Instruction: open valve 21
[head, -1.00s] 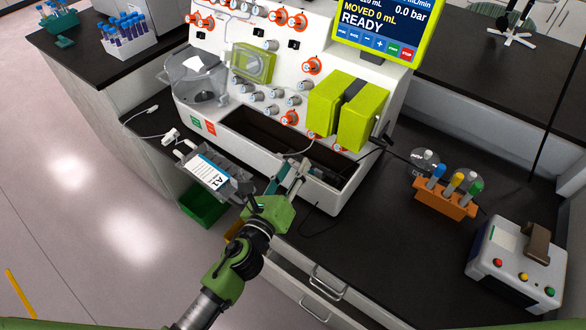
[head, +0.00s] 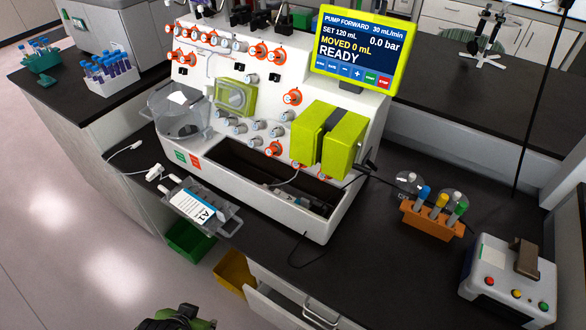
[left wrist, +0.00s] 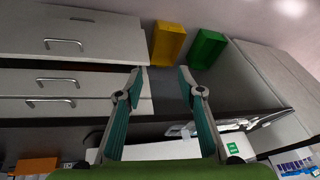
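The cell processor (head: 255,195) stands on the dark bench in the head view. Its white front panel carries several orange valve knobs (head: 292,97) and several grey valve knobs (head: 278,132). Their number labels are too small to read, so I cannot tell which is valve 21. In the left wrist view my left gripper (left wrist: 161,82) is open and empty, with its fingers pointing toward the drawers and bins. In the head view only a green part of my arm shows at the bottom edge. My right gripper is not in view.
The screen (head: 355,47) reads READY, 0.0 bar. An orange tube rack (head: 432,219) and a grey device (head: 510,280) stand right. Below are a yellow bin (head: 236,272), a green bin (head: 190,240) and a partly open drawer (head: 280,305).

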